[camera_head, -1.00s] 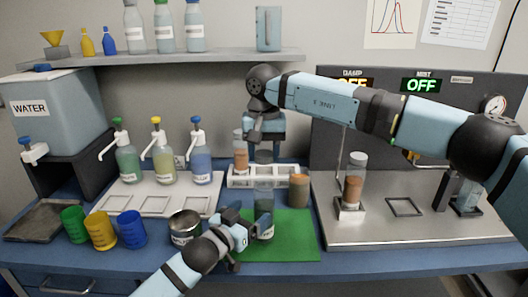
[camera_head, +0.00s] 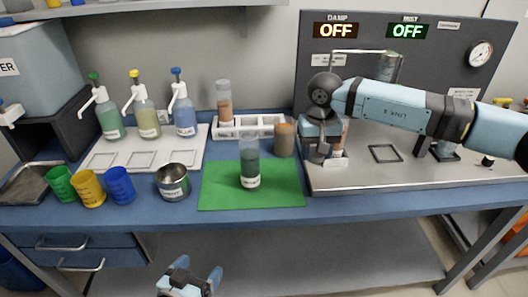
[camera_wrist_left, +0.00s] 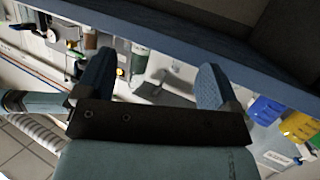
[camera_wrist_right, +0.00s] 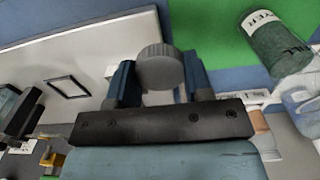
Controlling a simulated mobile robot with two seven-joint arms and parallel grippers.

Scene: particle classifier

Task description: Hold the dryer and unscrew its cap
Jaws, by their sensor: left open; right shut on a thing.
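The dryer (camera_head: 249,167) is a clear cylinder with dark green contents and a white label, standing upright on the green mat (camera_head: 212,195). It also shows in the right wrist view (camera_wrist_right: 276,42), with part of its label readable. No cap shows on its clear top. My right gripper (camera_wrist_right: 158,80) is shut on a round grey ribbed cap (camera_wrist_right: 160,66). In the head view my right gripper (camera_head: 318,152) is right of the mat, in front of the damp-side stand. My left gripper (camera_head: 195,280) is open and empty, low in front of the bench; its spread fingers show in its wrist view (camera_wrist_left: 152,85).
A brown-filled jar (camera_head: 284,140) stands at the mat's back right. A white rack (camera_head: 265,121) holding a brown-filled tube is behind. A metal cup (camera_head: 173,182) and coloured cups (camera_head: 121,184) stand left. My right gripper partly hides a brown-filled tube on the metal plate (camera_head: 410,175).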

